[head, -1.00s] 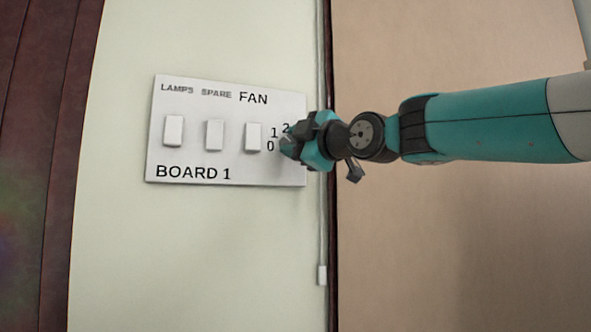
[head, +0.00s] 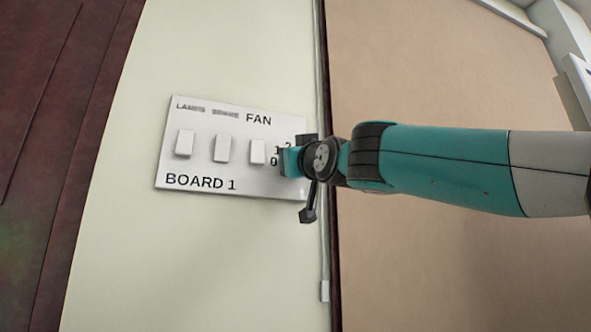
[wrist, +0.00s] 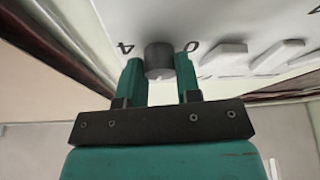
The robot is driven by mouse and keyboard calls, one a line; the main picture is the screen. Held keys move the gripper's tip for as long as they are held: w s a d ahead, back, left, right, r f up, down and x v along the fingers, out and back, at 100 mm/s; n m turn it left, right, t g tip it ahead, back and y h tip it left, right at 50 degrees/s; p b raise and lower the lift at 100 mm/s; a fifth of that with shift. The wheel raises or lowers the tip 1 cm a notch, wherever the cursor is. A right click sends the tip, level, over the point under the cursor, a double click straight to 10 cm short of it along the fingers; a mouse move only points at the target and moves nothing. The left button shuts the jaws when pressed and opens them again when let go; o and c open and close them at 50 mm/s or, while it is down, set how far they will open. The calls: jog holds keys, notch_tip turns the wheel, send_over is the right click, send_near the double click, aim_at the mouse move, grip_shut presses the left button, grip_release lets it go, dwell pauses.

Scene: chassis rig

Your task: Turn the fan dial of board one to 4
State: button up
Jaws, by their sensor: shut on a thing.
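Board one (head: 200,168) is a white wall panel marked BOARD 1, with its FAN label (head: 259,118) at the upper right. The fan dial (wrist: 158,58) is a short grey cylinder in the wrist view, between the printed 4 (wrist: 125,47) and 0 (wrist: 191,46). My gripper (wrist: 158,66) is shut on the dial, one teal finger on each side. In the head view my gripper (head: 291,160) covers the dial and the scale's right part; 0, 1 and part of 2 show. I cannot see where the dial points.
Three white rocker switches sit left of the dial, the nearest (head: 257,152) close to my gripper. A thin vertical conduit (head: 323,240) and a dark post (head: 334,270) run just right of the board. The pale wall below the board is clear.

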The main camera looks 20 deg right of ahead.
jog(key=shift+a+r+m+g+h+p, duration=0.15)
jog(key=shift+m+g+h+p, duration=1)
jog(key=shift+m, duration=2.85)
jog(key=shift+a+m+g+h, duration=0.35)
jog(key=shift+m+h, duration=1.7)
jog(key=shift+m, duration=1.95)
jog(key=shift+a+r+m+g+h+p, duration=0.1)
jog(key=shift+m+g+h+p, duration=1.05)
jog(key=shift+m, duration=2.85)
jog(key=shift+t+h+b, duration=0.25)
jog(key=shift+h+b, duration=0.1)
jog(key=shift+b, duration=0.15)
jog(key=o, duration=0.9)
jog(key=shift+w, duration=0.1)
jog(key=shift+d, duration=0.1)
